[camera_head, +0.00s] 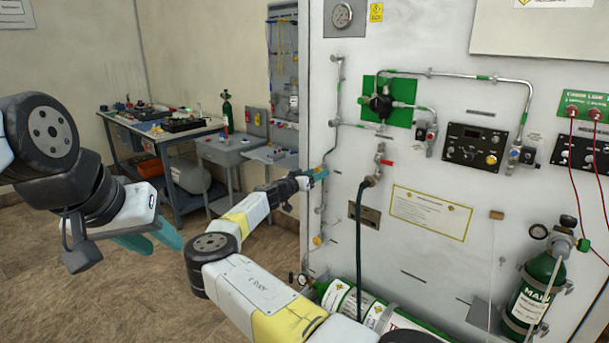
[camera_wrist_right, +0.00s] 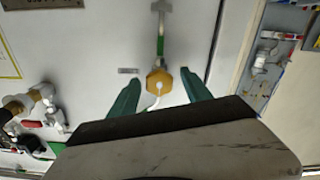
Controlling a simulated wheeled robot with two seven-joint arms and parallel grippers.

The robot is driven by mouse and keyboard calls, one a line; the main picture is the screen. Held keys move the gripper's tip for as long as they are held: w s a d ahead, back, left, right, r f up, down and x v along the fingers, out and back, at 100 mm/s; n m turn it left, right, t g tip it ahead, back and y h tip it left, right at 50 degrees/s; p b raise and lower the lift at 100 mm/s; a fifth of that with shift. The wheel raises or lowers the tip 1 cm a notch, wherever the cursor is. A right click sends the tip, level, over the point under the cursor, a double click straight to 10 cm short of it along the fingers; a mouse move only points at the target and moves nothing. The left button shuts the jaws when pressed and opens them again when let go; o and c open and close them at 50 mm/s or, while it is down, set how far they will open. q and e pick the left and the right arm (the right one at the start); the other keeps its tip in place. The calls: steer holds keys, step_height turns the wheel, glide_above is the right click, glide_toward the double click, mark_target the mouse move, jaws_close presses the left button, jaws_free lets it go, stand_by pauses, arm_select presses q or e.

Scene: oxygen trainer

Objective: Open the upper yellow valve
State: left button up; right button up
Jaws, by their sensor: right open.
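The upper yellow valve is a small yellow-orange knob (camera_wrist_right: 159,82) on a thin pipe on the white panel. In the right wrist view it lies between the two teal fingertips of my right gripper (camera_wrist_right: 157,88), with gaps on both sides. In the head view my right gripper (camera_head: 320,173) is at the panel's left edge and hides this knob. My right gripper is open and empty. A second yellow valve (camera_head: 317,240) sits lower on the same pipe. My left gripper (camera_head: 155,241) hangs at the left, its teal fingers apart and empty, far from the panel.
A black hose (camera_head: 359,250) hangs from a red-handled valve (camera_head: 387,162) right of my right gripper. A green cylinder (camera_head: 345,299) lies at the panel's foot. A workbench (camera_head: 172,137) and a grey table (camera_head: 228,150) stand behind. Open floor lies at the left.

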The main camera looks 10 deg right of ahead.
jaws_close()
